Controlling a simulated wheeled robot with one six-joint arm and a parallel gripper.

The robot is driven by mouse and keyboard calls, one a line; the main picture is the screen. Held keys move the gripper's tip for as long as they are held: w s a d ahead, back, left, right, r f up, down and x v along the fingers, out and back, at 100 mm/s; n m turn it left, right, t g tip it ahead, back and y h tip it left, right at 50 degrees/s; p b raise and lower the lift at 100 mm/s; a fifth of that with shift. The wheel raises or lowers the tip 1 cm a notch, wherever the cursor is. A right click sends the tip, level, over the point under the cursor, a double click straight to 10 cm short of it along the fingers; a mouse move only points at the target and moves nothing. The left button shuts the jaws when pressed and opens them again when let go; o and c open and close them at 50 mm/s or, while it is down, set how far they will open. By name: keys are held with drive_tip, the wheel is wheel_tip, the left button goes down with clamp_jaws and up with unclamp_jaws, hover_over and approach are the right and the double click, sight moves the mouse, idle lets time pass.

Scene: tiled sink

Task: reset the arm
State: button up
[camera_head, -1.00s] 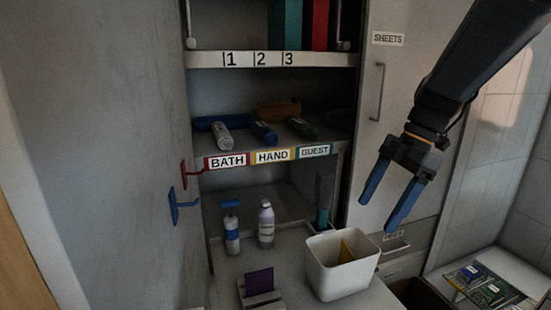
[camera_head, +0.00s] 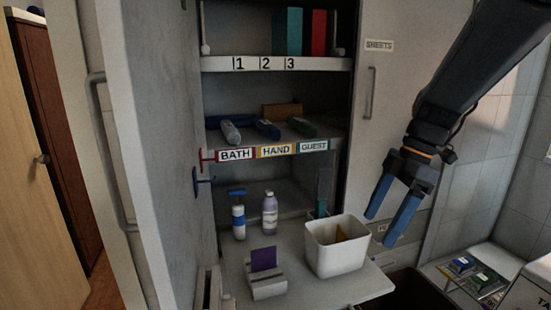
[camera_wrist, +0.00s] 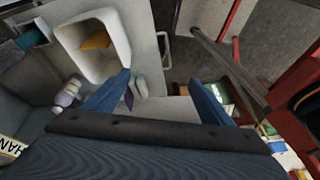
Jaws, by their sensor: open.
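My gripper (camera_head: 393,212) hangs at the right in the head view, its two blue fingers pointing down and apart. It is open and holds nothing. The arm comes in from the upper right corner. The gripper is in front of the SHEETS door (camera_head: 385,95), to the right of and nearer than the white bin (camera_head: 335,262). In the wrist view the two blue fingers are spread, with the white bin (camera_wrist: 112,62) beyond the left one.
A shelf (camera_head: 310,65) labelled 1, 2, 3 is above a BATH, HAND, GUEST shelf (camera_head: 275,151). A spray bottle (camera_head: 238,222), a lilac bottle (camera_head: 270,212) and a holder with a purple card (camera_head: 267,288) stand below. A counter with small boxes (camera_head: 484,281) is at the lower right.

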drive_tip(key=s+a+f+m+t+h, duration=0.1)
drive_tip(key=s+f+m, duration=0.3)
drive_tip(key=m, duration=0.5)
drive_tip(key=s+a+f+m+t+h, duration=0.1)
drive_tip(key=s+a+f+m+h, duration=0.1)
drive_tip(key=s+f+m, duration=0.3)
drive_tip(key=shift+a+f+m+h, duration=0.35)
drive_tip(key=shift+f+m+h, duration=0.15)
drive_tip(key=shift+f+m, duration=1.55)
drive_tip(key=shift+s, duration=0.1)
